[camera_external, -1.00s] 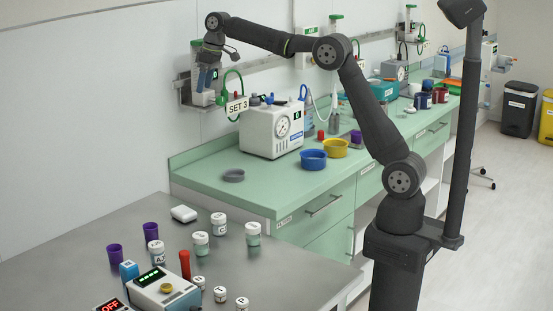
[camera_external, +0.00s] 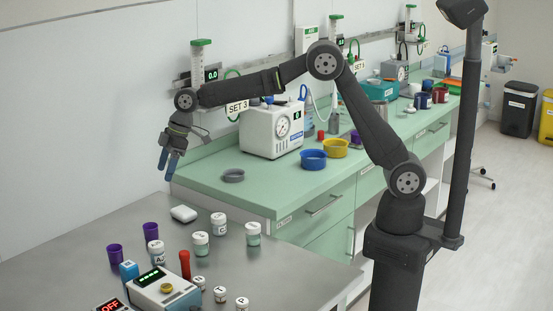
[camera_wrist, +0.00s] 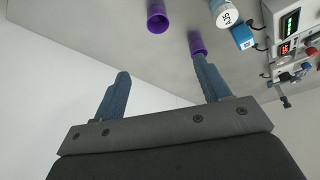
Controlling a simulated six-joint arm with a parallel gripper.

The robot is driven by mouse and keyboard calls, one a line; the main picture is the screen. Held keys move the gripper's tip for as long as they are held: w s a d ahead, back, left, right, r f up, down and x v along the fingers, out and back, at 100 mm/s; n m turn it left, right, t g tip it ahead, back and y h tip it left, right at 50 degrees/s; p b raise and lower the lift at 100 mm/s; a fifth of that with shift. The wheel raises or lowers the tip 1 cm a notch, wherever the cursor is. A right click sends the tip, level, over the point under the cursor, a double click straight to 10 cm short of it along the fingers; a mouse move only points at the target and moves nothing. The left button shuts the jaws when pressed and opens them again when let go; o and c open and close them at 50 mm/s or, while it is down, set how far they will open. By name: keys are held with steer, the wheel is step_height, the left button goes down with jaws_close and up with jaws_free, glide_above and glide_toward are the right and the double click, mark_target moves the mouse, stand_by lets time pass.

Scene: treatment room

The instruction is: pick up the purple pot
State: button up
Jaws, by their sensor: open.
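Two purple pots stand on the grey steel table. One (camera_external: 115,254) is at the front left beside a blue box (camera_external: 129,270). The other (camera_external: 151,231) is a little farther back, behind a white-lidded jar (camera_external: 156,252). A third purple pot (camera_external: 356,137) is on the green counter, partly hidden by my arm. My gripper (camera_external: 168,164) points down, open and empty, above the back of the steel table. In the wrist view, two purple pots (camera_wrist: 157,20) (camera_wrist: 197,42) lie beyond my open fingers (camera_wrist: 163,70); the right fingertip overlaps the nearer one's lower edge.
Several white-lidded jars (camera_external: 201,243), a red tube (camera_external: 184,264) and a device with a green display (camera_external: 165,288) crowd the steel table (camera_external: 290,272). A white case (camera_external: 184,213) lies at its back. The table's right side is clear.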

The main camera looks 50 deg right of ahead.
glide_toward(150, 227)
steer(key=a+f, duration=0.1)
steer(key=s+a+f, duration=0.1)
steer(key=shift+s+a+f, duration=0.1)
steer(key=shift+a+f, duration=0.1)
steer(key=shift+f, duration=0.2)
steer(key=shift+x, duration=3)
steer(key=shift+a, duration=0.1)
steer(key=c, duration=1)
